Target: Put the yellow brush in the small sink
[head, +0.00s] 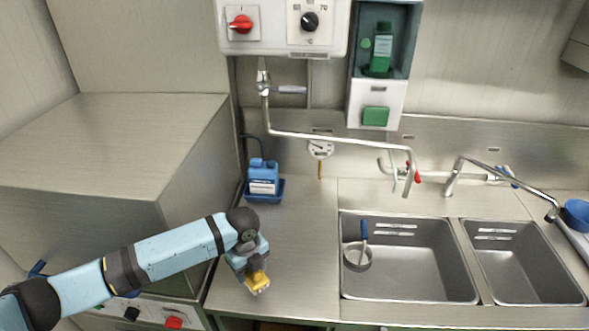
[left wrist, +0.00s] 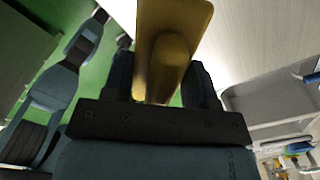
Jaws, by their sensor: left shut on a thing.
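The yellow brush (head: 258,282) is in my left gripper (head: 251,270), over the steel counter left of the sinks. In the left wrist view the brush's yellow body (left wrist: 170,45) stands between the two dark fingers, and my left gripper (left wrist: 165,85) is shut on it. Whether the brush touches the counter cannot be told. Two sinks are in the head view: a larger sink (head: 425,270) in the middle and the small sink (head: 525,265) to its right, which looks empty. My right gripper is not in view.
A ladle-like pot with a blue handle (head: 358,258) is in the larger sink. A blue canister (head: 263,177) stands in a blue tray (head: 272,196) at the back of the counter. A swivel tap (head: 500,172) reaches over the small sink. A blue bowl (head: 577,214) is at the far right.

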